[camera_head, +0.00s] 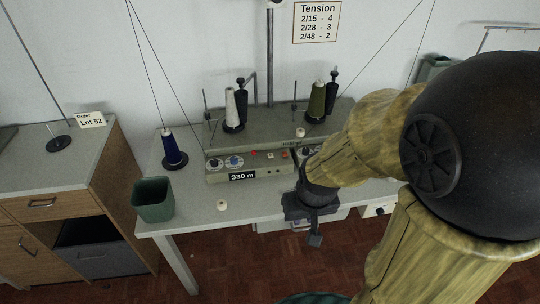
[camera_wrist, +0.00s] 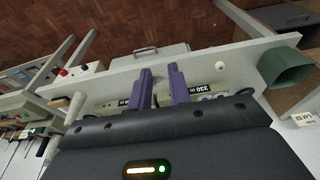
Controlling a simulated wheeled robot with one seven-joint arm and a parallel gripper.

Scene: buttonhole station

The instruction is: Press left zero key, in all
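A grey winding machine (camera_head: 222,178) stands on the table, with a "330 m" display (camera_head: 242,176) on its left front; the display also shows in the wrist view (camera_wrist: 205,87). Above it are a white dial, a blue dial (camera_head: 235,162), a red button (camera_head: 253,154) and small pale buttons (camera_head: 271,155). Which of them is the left zero key I cannot read. My gripper (camera_head: 315,240) hangs in front of the machine's right half, hiding part of its panel. In the wrist view its two purple fingers (camera_wrist: 161,88) are apart with nothing between them, over the machine's front.
A green bin (camera_head: 153,200) stands at the table's left end, with a blue cone (camera_head: 174,149) behind it. White (camera_head: 233,109) and olive (camera_head: 316,101) cones stand on the machine. A small white piece (camera_head: 222,205) lies at the front edge. A cabinet (camera_head: 100,190) is at left.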

